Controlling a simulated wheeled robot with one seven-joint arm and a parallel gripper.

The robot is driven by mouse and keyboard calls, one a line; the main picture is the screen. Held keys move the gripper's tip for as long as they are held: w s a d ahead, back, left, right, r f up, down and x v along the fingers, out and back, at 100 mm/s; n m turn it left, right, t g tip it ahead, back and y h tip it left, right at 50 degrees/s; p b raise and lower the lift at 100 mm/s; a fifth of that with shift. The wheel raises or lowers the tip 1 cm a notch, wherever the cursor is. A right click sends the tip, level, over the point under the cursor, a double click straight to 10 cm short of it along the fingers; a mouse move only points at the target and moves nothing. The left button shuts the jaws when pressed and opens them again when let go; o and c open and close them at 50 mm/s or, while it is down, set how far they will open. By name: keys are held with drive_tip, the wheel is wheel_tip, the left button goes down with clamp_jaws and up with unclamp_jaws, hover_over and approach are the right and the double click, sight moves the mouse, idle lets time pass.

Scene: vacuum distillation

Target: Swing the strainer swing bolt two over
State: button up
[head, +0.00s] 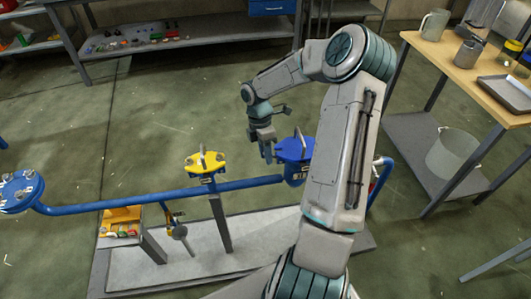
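A blue vessel with a flat lid and a partly hidden label (293,150) stands at the right end of the blue pipe; it looks like the strainer. Small upright metal parts show at its lid, but I cannot single out swing bolt two. My arm hides the vessel's right side. My gripper (268,152) points down just left of the blue lid, and its fingers look empty. The view is too small to tell how far apart they are or whether they touch the lid.
A yellow-topped fitting (205,162) stands on a post left of the gripper. The blue pipe (120,202) runs to a blue flange (20,190) at far left. A yellow bin (121,221) sits below. A wooden table (480,72) stands at right.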

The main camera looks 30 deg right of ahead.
clamp_jaws()
drive_tip(key=shift+w+a+f+m+g+h+b, duration=0.15)
drive_tip(key=shift+f+g+h+b, duration=0.35)
drive_tip(key=shift+h, duration=0.65)
drive_tip(key=shift+a+f+m+g+h+b, duration=0.3)
drive_tip(key=shift+f+h+b, duration=0.45)
drive_tip(key=shift+h, duration=0.45)
drive_tip(key=shift+w+a+f+m+g+h+b, duration=0.15)
drive_tip(key=shift+f+g+h+b, duration=0.35)
drive_tip(key=shift+h, duration=0.65)
drive_tip(key=shift+s+f, duration=0.1)
unclamp_jaws()
